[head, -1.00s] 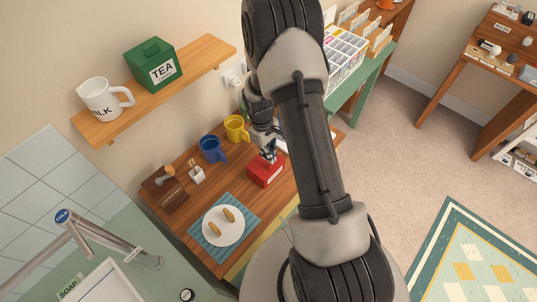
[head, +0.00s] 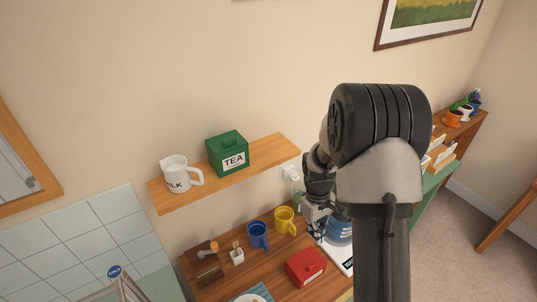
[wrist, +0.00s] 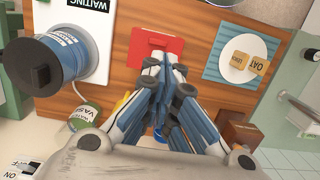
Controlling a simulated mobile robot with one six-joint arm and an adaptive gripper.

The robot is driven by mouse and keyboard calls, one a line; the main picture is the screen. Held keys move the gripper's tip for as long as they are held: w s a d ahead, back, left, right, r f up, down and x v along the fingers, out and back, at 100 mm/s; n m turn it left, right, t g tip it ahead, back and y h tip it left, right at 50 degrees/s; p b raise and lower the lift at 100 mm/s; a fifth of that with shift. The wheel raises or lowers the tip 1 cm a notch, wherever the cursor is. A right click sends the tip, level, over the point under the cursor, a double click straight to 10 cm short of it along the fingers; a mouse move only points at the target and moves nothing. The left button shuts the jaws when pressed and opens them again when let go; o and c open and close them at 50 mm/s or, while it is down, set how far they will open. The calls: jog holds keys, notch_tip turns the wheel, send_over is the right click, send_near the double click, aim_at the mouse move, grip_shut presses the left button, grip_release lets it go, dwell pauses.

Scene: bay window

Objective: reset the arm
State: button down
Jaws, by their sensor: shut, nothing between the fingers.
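My gripper (head: 316,232) hangs over the wooden counter (head: 275,283) at the right, above and beside the red box (head: 305,267), with its fingers together and nothing between them. In the wrist view my gripper (wrist: 165,68) points toward the red box (wrist: 170,42), which partly shows beyond the fingertips. The arm hides part of the counter behind it.
A blue mug (head: 258,235) and a yellow mug (head: 285,220) stand on the counter. A blue-banded container (wrist: 62,55) stands on a white board (wrist: 100,35). A plate (wrist: 238,50) holds biscuits. Above, a shelf (head: 260,160) bears a green tea tin (head: 227,153) and a milk jug (head: 178,174).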

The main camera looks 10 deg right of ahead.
jog(key=s+a+r+m+t+b, duration=0.1)
jog(key=s+a+r+t, duration=0.2)
jog(key=r, duration=0.6)
jog(key=s+a+r+m+b, duration=0.1)
jog(key=s+a+r+b, duration=0.2)
jog(key=r, duration=0.6)
jog(key=s+a+r+m+t, duration=0.1)
jog(key=s+a+r, duration=0.1)
jog(key=s, duration=0.5)
jog(key=s+a+r+m+t, duration=0.1)
jog(key=s+a+r+t, duration=0.1)
jog(key=s, duration=0.6)
jog(key=shift+a+y+b, duration=0.3)
jog(key=shift+a+b, duration=0.15)
jog(key=shift+a, duration=0.1)
